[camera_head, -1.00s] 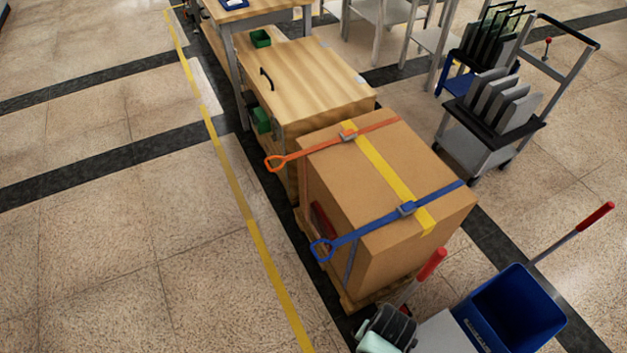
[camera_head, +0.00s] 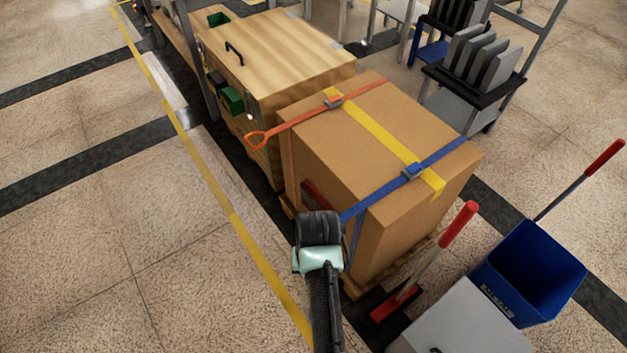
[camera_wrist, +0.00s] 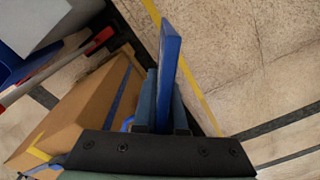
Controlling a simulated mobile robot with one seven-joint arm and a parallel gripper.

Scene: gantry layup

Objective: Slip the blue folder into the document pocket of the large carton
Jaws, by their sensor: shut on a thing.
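The large carton (camera_head: 345,138) stands on a pallet in the middle of the head view, strapped with orange and blue straps and yellow tape. A dark red patch (camera_head: 313,194) shows on its left face, partly behind my arm; I cannot tell whether it is the document pocket. In the wrist view, my gripper (camera_wrist: 164,88) is shut on the blue folder (camera_wrist: 170,50), held edge-on and pointing away from the wrist. The carton (camera_wrist: 85,105) is to the left of the folder there, with a visible gap at the folder's far end. In the head view, my arm hides the folder and fingertips.
A wooden crate (camera_head: 285,50) stands behind the carton. A blue bin (camera_head: 530,270), a grey box (camera_head: 465,325) and a red-handled tool (camera_head: 458,222) crowd its near right side. A trolley (camera_head: 465,95) is behind right. The floor left of the yellow line is clear.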

